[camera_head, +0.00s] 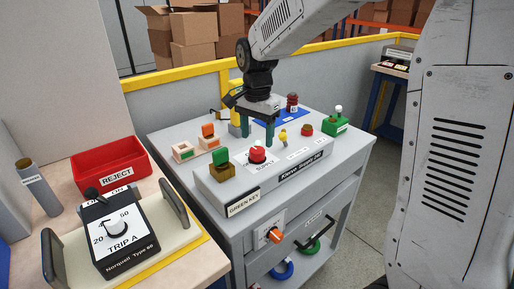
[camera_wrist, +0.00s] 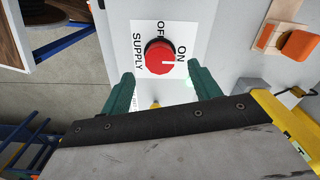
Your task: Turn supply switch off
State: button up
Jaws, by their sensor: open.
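The supply switch (camera_head: 257,152) is a red round knob on a white label on the sloped top panel of the grey cabinet. In the wrist view the red knob (camera_wrist: 160,57) has a white mark pointing toward ON, and the label reads SUPPLY, OFF and ON. My gripper (camera_head: 257,133) is above and just behind the knob, pointing down. Its two green fingers (camera_wrist: 158,88) are apart, one to each side below the knob in the wrist view. Nothing is between them, and I cannot tell whether they touch the panel.
Left are a red REJECT bin (camera_head: 110,165) and the TRIP A box (camera_head: 117,232).

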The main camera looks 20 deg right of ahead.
aim_at(257, 150)
notch_tip(257, 150, down, 5)
jog(key=shift+r, duration=0.1)
jog(key=shift+c, duration=0.3)
jog(key=c, duration=0.9)
